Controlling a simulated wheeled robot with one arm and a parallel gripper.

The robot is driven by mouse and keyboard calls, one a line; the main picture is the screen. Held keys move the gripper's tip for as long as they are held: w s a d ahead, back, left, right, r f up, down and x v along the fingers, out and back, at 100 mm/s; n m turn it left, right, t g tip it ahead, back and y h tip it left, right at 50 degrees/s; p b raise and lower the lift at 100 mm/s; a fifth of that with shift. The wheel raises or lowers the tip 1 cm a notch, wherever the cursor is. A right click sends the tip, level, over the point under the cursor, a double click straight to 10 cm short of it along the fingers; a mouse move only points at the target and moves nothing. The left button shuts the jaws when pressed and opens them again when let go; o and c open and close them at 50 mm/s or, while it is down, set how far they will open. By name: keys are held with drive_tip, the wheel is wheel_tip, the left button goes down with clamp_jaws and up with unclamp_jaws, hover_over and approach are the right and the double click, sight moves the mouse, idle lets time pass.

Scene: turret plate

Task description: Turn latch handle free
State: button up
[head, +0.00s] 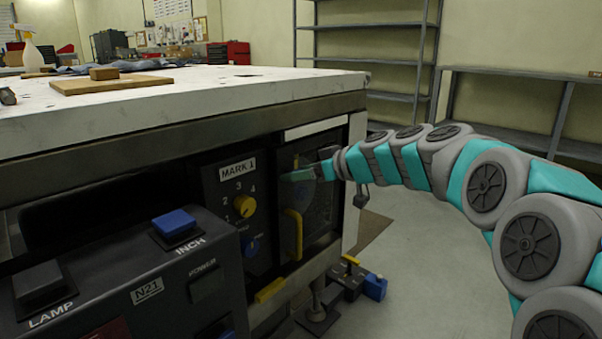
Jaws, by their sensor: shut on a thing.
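My gripper (298,174) is shut at the upper part of the dark panel (323,205) on the right of the bench front. It reaches in from the right. The latch handle is small and mostly hidden by the jaws, so its angle cannot be told. A yellow curved handle (293,236) stands upright on the panel's left side, below my gripper and apart from it.
A dark console (125,285) with a blue INCH button (174,222) stands front left. The white bench top (200,88) overhangs above. The right floor is open.

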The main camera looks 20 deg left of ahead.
drive_tip(key=shift+c, duration=0.4)
drive_tip(key=shift+m, duration=0.3)
drive_tip(key=shift+w+d+f+m+g+y+p, duration=0.15)
drive_tip(key=shift+m+g+y+p, duration=0.7)
drive_tip(key=shift+m, duration=1.3)
drive_tip(key=shift+w+d+f+m+g+y+p, duration=0.1)
drive_tip(key=shift+w+f+m+g+y+p, duration=0.45)
drive_tip(key=shift+m, duration=1.65)
drive_tip(key=shift+s+d+r+m+g+y+p, duration=0.1)
drive_tip(key=shift+m+g+y+p, duration=0.95)
drive_tip(key=shift+m, duration=1.1)
drive_tip(key=shift+f+y, duration=0.1)
drive_tip(key=shift+y, duration=0.15)
drive_tip(key=o, duration=1.4)
